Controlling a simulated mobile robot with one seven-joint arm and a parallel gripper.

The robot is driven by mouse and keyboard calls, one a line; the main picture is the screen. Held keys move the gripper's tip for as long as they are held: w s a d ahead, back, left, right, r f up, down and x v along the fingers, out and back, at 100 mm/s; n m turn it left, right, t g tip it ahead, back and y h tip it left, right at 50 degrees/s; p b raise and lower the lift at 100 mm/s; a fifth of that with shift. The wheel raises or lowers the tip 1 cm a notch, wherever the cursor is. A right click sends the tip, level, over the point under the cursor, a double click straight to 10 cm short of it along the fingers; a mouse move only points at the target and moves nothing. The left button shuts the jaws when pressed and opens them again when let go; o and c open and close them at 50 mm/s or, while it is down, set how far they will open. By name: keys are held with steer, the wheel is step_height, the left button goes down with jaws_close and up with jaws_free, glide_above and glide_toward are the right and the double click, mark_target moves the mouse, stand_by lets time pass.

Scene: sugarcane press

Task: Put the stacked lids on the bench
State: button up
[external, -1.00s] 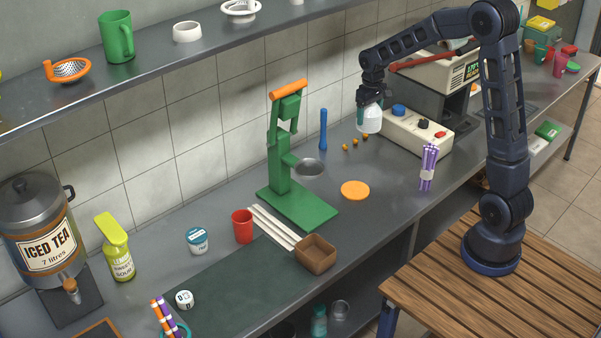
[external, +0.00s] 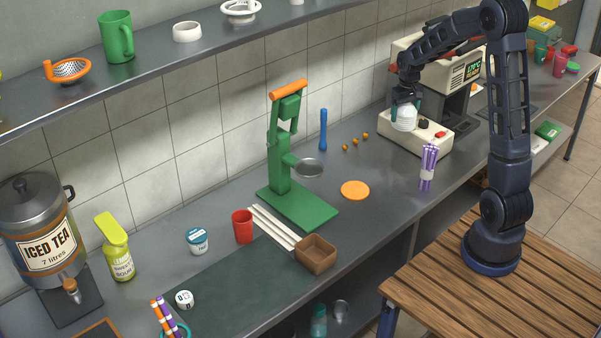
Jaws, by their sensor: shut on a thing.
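My gripper (external: 405,104) is shut on a white, rounded, translucent item, which looks like the stacked lids (external: 404,118). It holds them in front of the cream and dark machine (external: 418,136), over the machine's low front part. I cannot tell whether the lids touch it. My fingers hide part of the lids' far side. The grey metal bench (external: 395,185) runs below, with bare surface in front of the machine.

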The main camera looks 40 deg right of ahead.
step_height(320, 180, down, 18)
steer(key=shift+r, duration=0.2)
stand_by(0.4)
steer(key=o, duration=0.9)
steer(key=shift+f, duration=0.1)
